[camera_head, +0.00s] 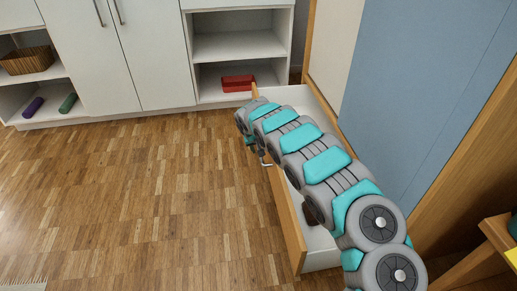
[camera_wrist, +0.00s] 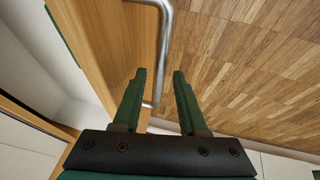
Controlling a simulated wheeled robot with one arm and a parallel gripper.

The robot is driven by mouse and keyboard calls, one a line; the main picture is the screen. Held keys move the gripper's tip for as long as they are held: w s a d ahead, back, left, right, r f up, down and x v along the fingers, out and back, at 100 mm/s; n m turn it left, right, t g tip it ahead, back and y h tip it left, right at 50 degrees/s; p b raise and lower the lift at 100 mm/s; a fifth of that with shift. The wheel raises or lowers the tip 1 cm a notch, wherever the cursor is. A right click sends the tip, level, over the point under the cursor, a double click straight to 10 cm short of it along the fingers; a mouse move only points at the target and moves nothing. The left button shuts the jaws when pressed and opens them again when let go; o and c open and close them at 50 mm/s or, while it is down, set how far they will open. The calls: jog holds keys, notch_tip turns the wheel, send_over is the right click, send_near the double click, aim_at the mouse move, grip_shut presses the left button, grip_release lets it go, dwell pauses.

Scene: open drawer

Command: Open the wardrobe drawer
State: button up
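The wardrobe drawer (camera_head: 289,222) is pulled out from the wardrobe, with its white inside showing in the head view. Its wooden front also shows at the left in the wrist view (camera_wrist: 95,45). A silver bar handle (camera_head: 265,161) is on the front; in the wrist view the handle (camera_wrist: 164,35) runs down between the fingertips. My gripper (camera_wrist: 159,73) is open, with a gap between its green fingers and the bar. Whether a finger touches the bar I cannot tell. In the head view my arm hides most of the gripper and part of the drawer.
The wardrobe has a blue panel (camera_head: 420,90) on the right. A white shelf unit at the back holds a red box (camera_head: 238,83) near the drawer's far end. A wicker basket (camera_head: 27,60) sits at the far left. The wooden floor (camera_head: 130,190) left of the drawer is clear.

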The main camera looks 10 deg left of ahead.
jog(key=shift+o, duration=0.2)
jog(key=shift+r, duration=0.15)
jog(key=p+v, duration=0.1)
jog(key=v, duration=0.6)
jog(key=shift+r, duration=0.25)
jog(key=shift+s, duration=0.1)
